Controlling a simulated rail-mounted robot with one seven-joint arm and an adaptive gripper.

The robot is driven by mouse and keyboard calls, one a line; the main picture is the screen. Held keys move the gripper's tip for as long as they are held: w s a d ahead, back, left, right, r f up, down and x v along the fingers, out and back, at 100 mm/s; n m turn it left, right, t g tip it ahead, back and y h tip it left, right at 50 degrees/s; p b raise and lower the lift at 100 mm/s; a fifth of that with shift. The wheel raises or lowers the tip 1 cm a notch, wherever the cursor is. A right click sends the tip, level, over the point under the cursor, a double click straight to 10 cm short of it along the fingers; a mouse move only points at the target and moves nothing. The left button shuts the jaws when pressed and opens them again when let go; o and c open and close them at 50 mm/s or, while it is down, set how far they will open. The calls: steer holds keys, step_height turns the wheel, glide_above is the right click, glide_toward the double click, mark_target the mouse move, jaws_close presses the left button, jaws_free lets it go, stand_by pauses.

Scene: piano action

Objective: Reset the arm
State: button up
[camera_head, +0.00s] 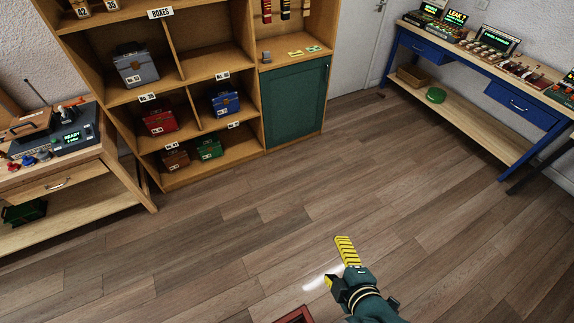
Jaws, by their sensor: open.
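My gripper (336,262) shows at the lower middle right of the head view, at the end of my dark green arm (370,306). Its yellow, dark-striped fingers are spread apart, with nothing between them. It is above the bare wooden floor (240,235), clear of the shelf and both benches. The rest of my arm is cut off by the bottom edge.
A wooden shelf (187,92) with several coloured boxes stands at the back left, with a green door (295,105). A wooden bench (70,188) stands at left and a blue bench (522,107) with devices at right.

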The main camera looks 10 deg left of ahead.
steer(key=w+a+r+m+t+p, duration=0.1)
steer(key=w+a+r+t+p, duration=0.15)
steer(key=r, duration=0.95)
steer(key=w+a+r+m+t+p, duration=0.1)
steer(key=w+r+p, duration=0.2)
steer(key=r, duration=0.8)
step_height(320, 180, up, 21)
steer(key=s+a+m+t+h+p, duration=0.1)
steer(key=s+a+m+t+p, duration=0.1)
steer(key=m+t+p, duration=0.25)
steer(key=s+d+r+m+t+h, duration=0.2)
steer(key=s+r+m, duration=0.1)
steer(key=m, duration=0.3)
steer(key=s+d+r+m+t+h+b, duration=0.1)
steer(key=s+d+r+m+t+h, duration=0.1)
steer(key=r+m, duration=0.3)
steer(key=shift+s+d+r+m+t+b, duration=0.15)
steer(key=shift+s+d+m+t+b, duration=0.2)
steer(key=shift+s+m, duration=0.4)
